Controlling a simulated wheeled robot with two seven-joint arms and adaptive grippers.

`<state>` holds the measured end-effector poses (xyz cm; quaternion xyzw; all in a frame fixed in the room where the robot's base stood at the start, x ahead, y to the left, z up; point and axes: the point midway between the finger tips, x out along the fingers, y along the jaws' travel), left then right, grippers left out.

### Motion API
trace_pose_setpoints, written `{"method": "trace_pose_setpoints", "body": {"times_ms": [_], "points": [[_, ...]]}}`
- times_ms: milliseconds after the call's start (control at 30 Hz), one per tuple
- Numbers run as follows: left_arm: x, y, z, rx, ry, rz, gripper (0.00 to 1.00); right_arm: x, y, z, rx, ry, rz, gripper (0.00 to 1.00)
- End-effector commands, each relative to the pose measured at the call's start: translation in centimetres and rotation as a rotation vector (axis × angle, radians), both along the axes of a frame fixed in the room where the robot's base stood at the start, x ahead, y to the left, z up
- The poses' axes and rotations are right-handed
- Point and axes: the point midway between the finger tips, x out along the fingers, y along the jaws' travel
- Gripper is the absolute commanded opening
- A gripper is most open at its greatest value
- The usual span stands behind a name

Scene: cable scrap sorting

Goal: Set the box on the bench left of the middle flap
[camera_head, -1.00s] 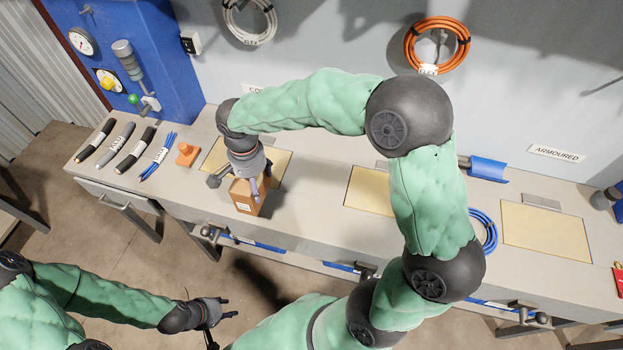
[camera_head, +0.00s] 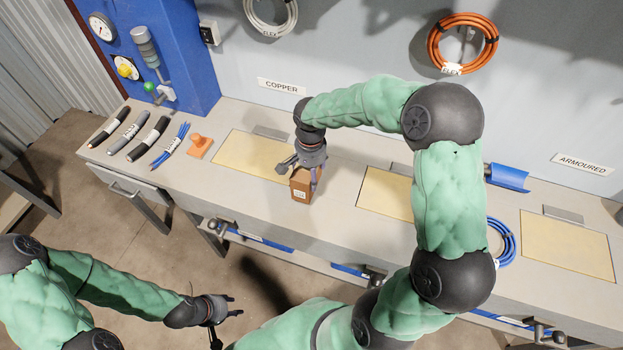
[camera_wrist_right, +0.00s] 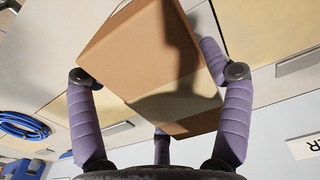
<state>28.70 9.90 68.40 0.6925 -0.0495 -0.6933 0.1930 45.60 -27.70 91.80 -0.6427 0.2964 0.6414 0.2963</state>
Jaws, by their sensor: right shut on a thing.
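The box (camera_head: 301,187) is a small brown carton with a white label. My right gripper (camera_head: 308,176) is shut on it from above, over the bench (camera_head: 334,210). The box is left of the middle flap (camera_head: 385,193), a pale yellow panel partly hidden by my right arm, and by the right end of the left flap (camera_head: 240,155). I cannot tell whether its base touches the bench. In the right wrist view, purple fingers grip the box (camera_wrist_right: 150,50). My left gripper (camera_head: 226,318) is open and empty, in front of the bench.
A blue cable coil (camera_head: 503,242) lies left of the right flap (camera_head: 568,243). Bare bench surrounds the box's front side.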

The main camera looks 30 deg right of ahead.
Motion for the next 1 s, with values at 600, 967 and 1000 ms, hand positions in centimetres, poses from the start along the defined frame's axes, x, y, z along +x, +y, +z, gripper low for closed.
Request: {"method": "trace_pose_setpoints", "body": {"times_ms": [600, 967, 1000], "points": [[0.0, 0.0, -1.6, 0.0, 0.0, 0.0, 0.4, 0.0, -0.3, -3.7, 0.0, 0.0, 0.0, 0.33], [0.0, 0.0, -1.6, 0.0, 0.0, 0.0, 0.4, 0.0, -0.3, -3.7, 0.0, 0.001, 0.0, 1.0], [0.0, 0.0, -1.6, 0.0, 0.0, 0.0, 0.4, 0.0, -0.3, -3.7, 0.0, 0.001, 0.0, 1.0]]}}
